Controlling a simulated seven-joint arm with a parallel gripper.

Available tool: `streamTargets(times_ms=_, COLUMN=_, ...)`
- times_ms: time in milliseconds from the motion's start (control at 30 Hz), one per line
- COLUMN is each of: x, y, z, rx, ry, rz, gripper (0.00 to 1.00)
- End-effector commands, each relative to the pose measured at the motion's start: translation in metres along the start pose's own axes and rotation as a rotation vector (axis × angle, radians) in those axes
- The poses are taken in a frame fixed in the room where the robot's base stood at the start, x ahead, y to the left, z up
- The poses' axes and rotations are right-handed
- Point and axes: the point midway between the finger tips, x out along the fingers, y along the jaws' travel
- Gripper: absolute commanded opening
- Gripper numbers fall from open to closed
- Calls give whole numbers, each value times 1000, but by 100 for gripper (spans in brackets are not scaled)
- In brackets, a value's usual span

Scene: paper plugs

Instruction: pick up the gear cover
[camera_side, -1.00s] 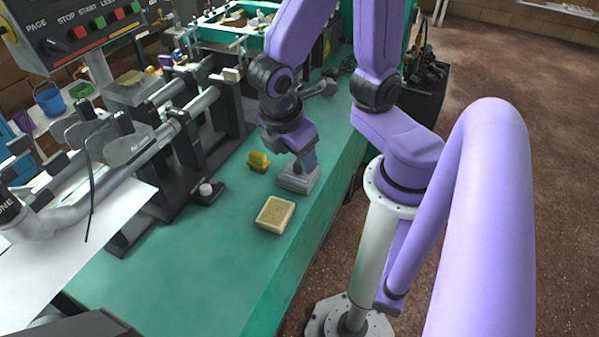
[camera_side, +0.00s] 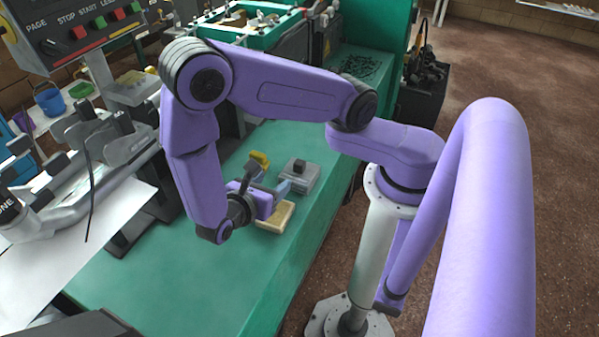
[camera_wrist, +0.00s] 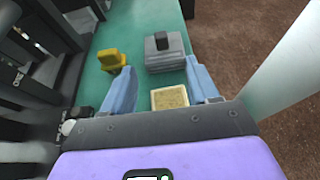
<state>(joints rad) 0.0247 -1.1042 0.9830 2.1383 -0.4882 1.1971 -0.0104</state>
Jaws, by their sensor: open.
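A grey block with a dark knob on top, which looks like the gear cover (camera_side: 303,180), rests on the green bench. It also shows in the wrist view (camera_wrist: 168,61), beyond and between my fingertips. My gripper (camera_side: 272,184) is tilted, pointing toward the block from the left, and is apart from it. In the wrist view my gripper (camera_wrist: 158,66) has its two blue fingers spread with nothing held between them.
A tan-topped box (camera_side: 277,219) lies close to my gripper on the near side; it also shows in the wrist view (camera_wrist: 170,98). A yellow piece (camera_side: 259,159) stands left of the grey block. Metal machinery (camera_side: 125,150) fills the left side. The bench front (camera_side: 190,290) is clear.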

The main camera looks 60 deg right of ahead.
Motion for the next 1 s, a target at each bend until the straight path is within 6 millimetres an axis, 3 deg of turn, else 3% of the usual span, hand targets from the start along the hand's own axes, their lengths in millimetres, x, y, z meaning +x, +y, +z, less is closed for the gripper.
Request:
streamTargets(times_ms=600, x=106, y=-1, z=0, rx=-1, ry=-1, rz=-3, gripper=60)
streamTargets(times_ms=1000, x=139, y=-2, z=-6, rx=-1, ry=-1, rz=-5, gripper=60)
